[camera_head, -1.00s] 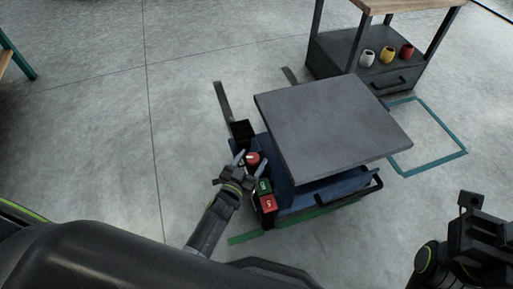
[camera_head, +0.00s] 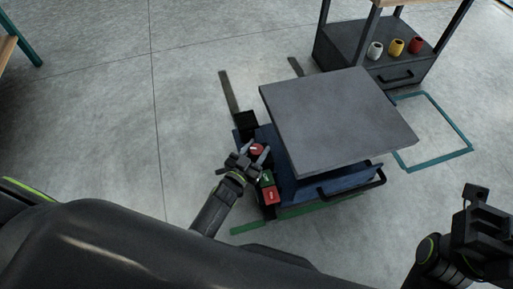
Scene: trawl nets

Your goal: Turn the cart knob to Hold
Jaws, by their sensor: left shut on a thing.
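The cart (camera_head: 285,190) is a blue low frame with a flat grey top plate (camera_head: 335,120). On its left end is a round red knob (camera_head: 257,149) with a pale mark, too small to read. My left gripper (camera_head: 256,151) reaches in from the lower left, its two fingers on either side of the knob, shut on it. A green block (camera_head: 267,179) and a red block (camera_head: 271,196) with white marks sit just below the knob. No Hold label is legible. My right gripper (camera_head: 478,205) is at the lower right, away from the cart; its jaw opening is unclear.
A black box (camera_head: 246,121) sits beyond the knob. A dark-framed bench (camera_head: 345,45) stands at the upper right with white, yellow and red cups on its lower shelf. A teal floor outline (camera_head: 430,165) lies right of the cart.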

